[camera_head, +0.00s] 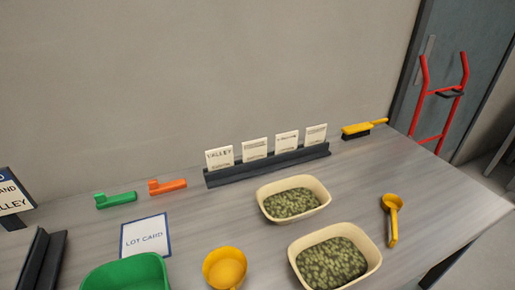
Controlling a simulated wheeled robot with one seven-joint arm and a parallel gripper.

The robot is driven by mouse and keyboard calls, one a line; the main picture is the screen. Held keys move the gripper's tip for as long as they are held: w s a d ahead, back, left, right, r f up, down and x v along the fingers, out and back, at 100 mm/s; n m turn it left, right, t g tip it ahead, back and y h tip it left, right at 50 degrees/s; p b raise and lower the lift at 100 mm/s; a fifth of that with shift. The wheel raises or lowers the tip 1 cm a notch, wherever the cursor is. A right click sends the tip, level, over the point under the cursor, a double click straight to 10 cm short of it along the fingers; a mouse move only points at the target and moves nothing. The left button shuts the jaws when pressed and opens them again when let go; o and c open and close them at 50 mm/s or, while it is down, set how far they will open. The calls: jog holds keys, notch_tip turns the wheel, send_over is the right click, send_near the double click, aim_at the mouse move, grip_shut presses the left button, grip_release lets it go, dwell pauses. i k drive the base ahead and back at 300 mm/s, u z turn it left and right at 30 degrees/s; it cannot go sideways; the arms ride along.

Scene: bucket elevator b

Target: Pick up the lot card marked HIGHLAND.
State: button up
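Several white cards stand upright in a dark slotted rack (268,168) at the back of the table, against the wall. The leftmost card (219,158) reads VALLEY. The second card (254,150), the third card (287,142) and the rightmost card (316,135) carry print too small to read, so I cannot tell which is marked HIGHLAND. My gripper is not in view.
A LOT CARD sheet (145,236) lies at front left, near a green container (125,274) and a yellow cup (225,268). Two cream tubs (317,188) (373,252) hold green pellets. A yellow scoop (393,220), a brush (362,128) and green and orange tools lie around.

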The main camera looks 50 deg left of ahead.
aim_at(288, 142)
jog(key=u, duration=1.7)
